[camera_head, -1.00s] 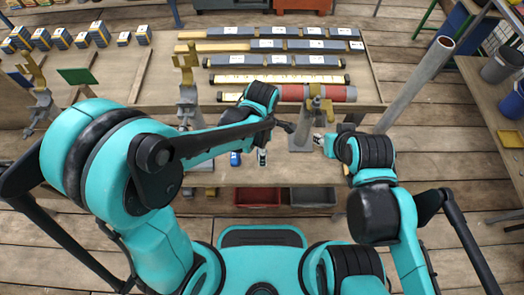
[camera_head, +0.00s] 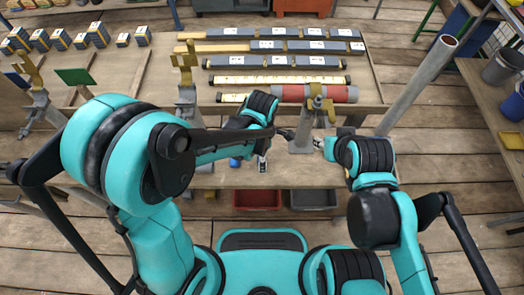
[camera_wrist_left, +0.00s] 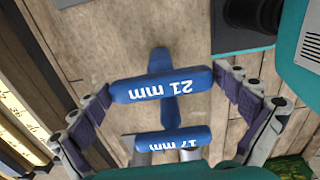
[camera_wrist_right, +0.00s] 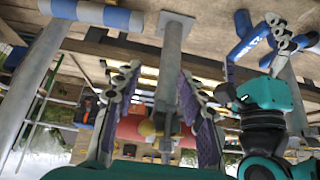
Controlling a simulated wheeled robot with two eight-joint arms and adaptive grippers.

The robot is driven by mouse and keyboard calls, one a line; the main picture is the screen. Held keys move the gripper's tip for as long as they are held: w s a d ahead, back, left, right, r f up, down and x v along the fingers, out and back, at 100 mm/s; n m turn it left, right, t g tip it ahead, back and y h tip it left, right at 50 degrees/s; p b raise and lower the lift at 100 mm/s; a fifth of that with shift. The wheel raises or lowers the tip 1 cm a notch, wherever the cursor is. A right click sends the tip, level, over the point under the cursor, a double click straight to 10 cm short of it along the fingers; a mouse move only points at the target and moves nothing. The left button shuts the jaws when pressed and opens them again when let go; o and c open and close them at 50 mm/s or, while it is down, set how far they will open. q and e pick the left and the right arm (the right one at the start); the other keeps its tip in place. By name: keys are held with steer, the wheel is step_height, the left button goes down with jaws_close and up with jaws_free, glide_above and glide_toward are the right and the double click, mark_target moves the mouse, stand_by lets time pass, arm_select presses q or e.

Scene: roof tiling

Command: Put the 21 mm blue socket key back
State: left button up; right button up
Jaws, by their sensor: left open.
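The blue 21 mm socket key (camera_wrist_left: 160,84) has a T handle with white lettering. In the left wrist view its crossbar lies between the spread fingers of my left gripper (camera_wrist_left: 162,92), which is open. A second blue key marked 17 mm (camera_wrist_left: 173,141) lies parallel and lower in that view. In the head view a small blue piece (camera_head: 235,162) shows at the bench's front edge, partly hidden by my left arm. My right gripper (camera_wrist_right: 155,80) is open, with nothing between its fingers; a metal post stands beyond it. In the head view it (camera_head: 318,143) is near the clamp stand.
A red bin (camera_head: 257,199) and a grey bin (camera_head: 313,199) sit below the front edge. A slanted pipe (camera_head: 420,83) stands at right.

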arm_select(q)
step_height(320, 180, up, 12)
steer(key=p, duration=0.4)
steer(key=shift+r+p, duration=0.15)
steer(key=shift+p, duration=0.15)
arm_select(e)
step_height(320, 180, up, 5)
steer(key=shift+f, duration=0.15)
